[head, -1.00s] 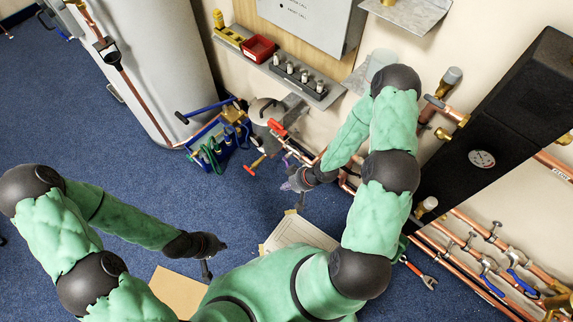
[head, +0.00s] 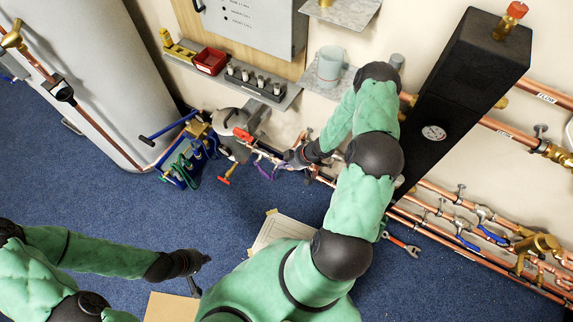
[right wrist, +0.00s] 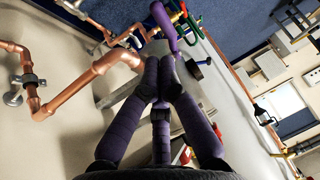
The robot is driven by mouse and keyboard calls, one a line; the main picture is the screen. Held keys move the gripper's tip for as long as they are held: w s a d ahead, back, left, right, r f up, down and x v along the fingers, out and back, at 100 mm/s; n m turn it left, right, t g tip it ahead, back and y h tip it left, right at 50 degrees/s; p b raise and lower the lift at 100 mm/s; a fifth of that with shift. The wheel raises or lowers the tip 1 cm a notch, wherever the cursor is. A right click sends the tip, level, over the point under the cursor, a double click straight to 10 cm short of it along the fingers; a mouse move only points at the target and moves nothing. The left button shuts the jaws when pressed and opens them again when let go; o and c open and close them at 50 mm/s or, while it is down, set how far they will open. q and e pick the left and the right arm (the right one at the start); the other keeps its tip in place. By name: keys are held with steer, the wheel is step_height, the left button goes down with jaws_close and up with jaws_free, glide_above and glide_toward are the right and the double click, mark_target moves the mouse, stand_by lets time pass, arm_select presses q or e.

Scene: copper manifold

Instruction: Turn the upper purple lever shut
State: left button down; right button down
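A purple lever (right wrist: 163,20) shows in the right wrist view at the top, just beyond my right fingertips. A small purple shape (head: 267,172) shows in the head view on the copper pipework, left of my right gripper; I cannot tell whether it is the upper lever. My right gripper (right wrist: 163,68) has its fingertips drawn together, with nothing visible between them. I cannot tell whether they touch the lever. In the head view my right gripper (head: 290,157) is beside the wall pipes. My left gripper (head: 199,272) hangs over the floor, fingers apart and empty.
A red-handled valve (head: 242,135) sits left of my right gripper. A black box (head: 450,105) stands to the right. Copper pipes (right wrist: 75,83) run along the wall. A shelf (head: 285,95) is above. The blue floor (head: 120,200) is mostly clear.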

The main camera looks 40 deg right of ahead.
mark_target(262, 171)
steer(key=b+x, duration=0.3)
steer(key=x, duration=0.6)
steer(key=shift+b, duration=0.4)
steer(key=shift+w+a+f, duration=0.1)
steer(key=shift+f, duration=0.6)
steer(key=shift+w+a+f+b, duration=0.1)
steer(key=shift+w+f+b, duration=0.15)
steer(key=shift+f, duration=0.3)
steer(key=shift+w+a+f+b, duration=0.15)
steer(key=shift+w+f, duration=0.1)
steer(key=shift+f, duration=0.3)
